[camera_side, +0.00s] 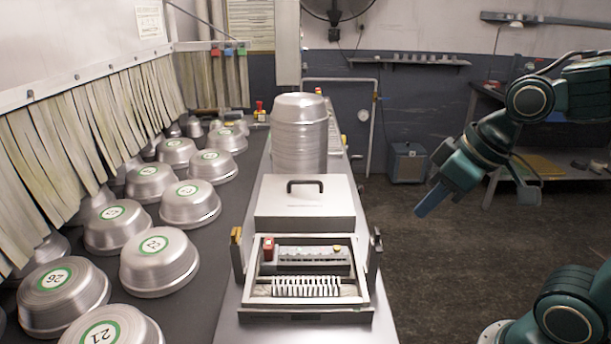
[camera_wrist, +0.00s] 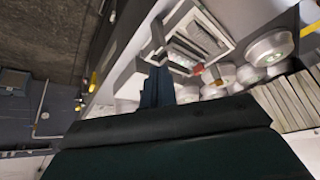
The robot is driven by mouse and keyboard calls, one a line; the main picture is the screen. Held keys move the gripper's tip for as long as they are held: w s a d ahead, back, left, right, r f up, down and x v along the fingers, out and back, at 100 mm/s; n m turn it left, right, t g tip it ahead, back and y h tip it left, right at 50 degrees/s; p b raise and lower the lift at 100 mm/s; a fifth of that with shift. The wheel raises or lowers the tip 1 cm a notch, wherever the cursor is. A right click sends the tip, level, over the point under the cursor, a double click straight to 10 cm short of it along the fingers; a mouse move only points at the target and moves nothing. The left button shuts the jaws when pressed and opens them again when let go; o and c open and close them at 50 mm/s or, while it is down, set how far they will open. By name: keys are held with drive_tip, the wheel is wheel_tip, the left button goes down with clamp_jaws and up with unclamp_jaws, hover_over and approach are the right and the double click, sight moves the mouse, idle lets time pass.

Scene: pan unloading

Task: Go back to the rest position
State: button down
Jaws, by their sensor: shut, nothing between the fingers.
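My gripper (camera_side: 432,200) hangs in the air at the right in the side view, over the open floor and clear of the bench and the pans. Its blue fingers point down and to the left. They are together and hold nothing. In the wrist view the blue fingers of my gripper (camera_wrist: 157,88) show in front of the bench. Several upturned metal pans (camera_side: 160,260) with green-ringed number labels sit on the dark conveyor (camera_side: 215,270) at the left. A tall stack of pans (camera_side: 299,135) stands on the bench behind the grey box.
Strip curtains (camera_side: 85,130) hang along the conveyor's left. A shelf table (camera_side: 550,168) stands behind my arm. The floor (camera_side: 460,270) between bench and arm is clear.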

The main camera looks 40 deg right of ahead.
drive_tip(key=shift+m+h, duration=0.5)
drive_tip(key=shift+s+d+r, duration=0.15)
drive_tip(key=shift+s+d, duration=0.1)
drive_tip(key=shift+s, duration=0.6)
drive_tip(key=shift+s+d+r, duration=0.15)
drive_tip(key=shift+s+d, duration=0.15)
drive_tip(key=shift+s, duration=0.5)
drive_tip(key=shift+s+d+r, duration=0.15)
drive_tip(key=shift+s+d, duration=0.1)
drive_tip(key=shift+s, duration=0.6)
